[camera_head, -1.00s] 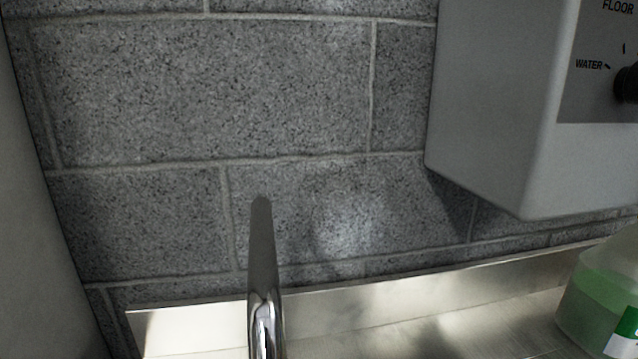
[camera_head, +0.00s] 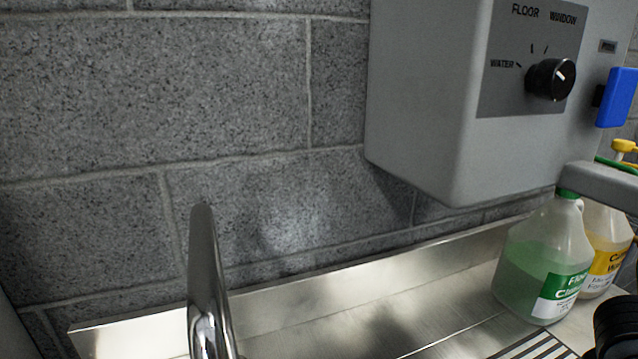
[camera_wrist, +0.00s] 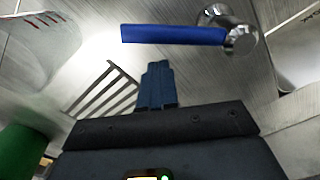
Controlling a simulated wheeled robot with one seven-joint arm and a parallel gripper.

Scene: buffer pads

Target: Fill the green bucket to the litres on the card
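In the wrist view my gripper (camera_wrist: 157,85) has its two blue fingers together, with nothing seen between them. A blue lever handle (camera_wrist: 175,34) on a chrome fitting (camera_wrist: 241,40) is beyond the fingertips, apart from them. In the head view a grey dispenser (camera_head: 425,110) hangs on the wall with a black knob (camera_head: 550,79) and the labels WATER, FLOOR and WINDOW. The knob's white mark points up and right, past the tick by WATER. A green surface (camera_wrist: 18,150) shows at the wrist view's lower left; I cannot tell whether it is the bucket. No card is recognisable.
A metal sink ledge (camera_head: 300,311) runs along the block wall, with a chrome spout (camera_head: 207,285) at left. A jug of green liquid (camera_head: 530,265) and a yellow-labelled jug (camera_head: 608,240) stand at right by a slotted drain (camera_head: 540,347).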

